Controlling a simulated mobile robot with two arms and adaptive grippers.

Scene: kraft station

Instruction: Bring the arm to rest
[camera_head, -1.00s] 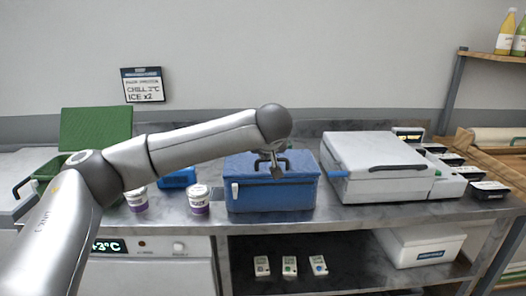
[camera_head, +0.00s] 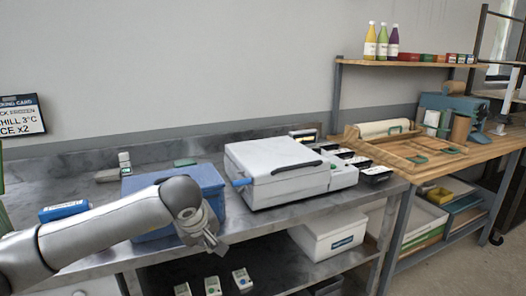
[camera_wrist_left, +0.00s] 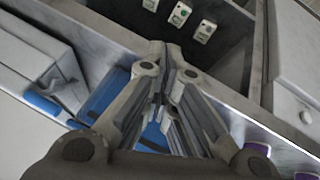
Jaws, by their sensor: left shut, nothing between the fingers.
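My left arm comes in from the left in the head view, and its gripper (camera_head: 217,246) hangs at the counter's front edge, in front of the blue box (camera_head: 205,177). The gripper is shut with nothing in it. In the left wrist view, the shut fingers (camera_wrist_left: 170,62) point towards the shelf under the counter, and part of the blue box (camera_wrist_left: 103,95) shows beside and behind them. The arm hides much of the box's front in the head view. My right gripper is not in view.
A white lidded case (camera_head: 285,190) stands right of the blue box on the steel counter (camera_head: 265,222). A white bin (camera_head: 325,240) and several small devices (camera_head: 213,285) sit on the shelf below. A wooden bench (camera_head: 425,172) stands to the right.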

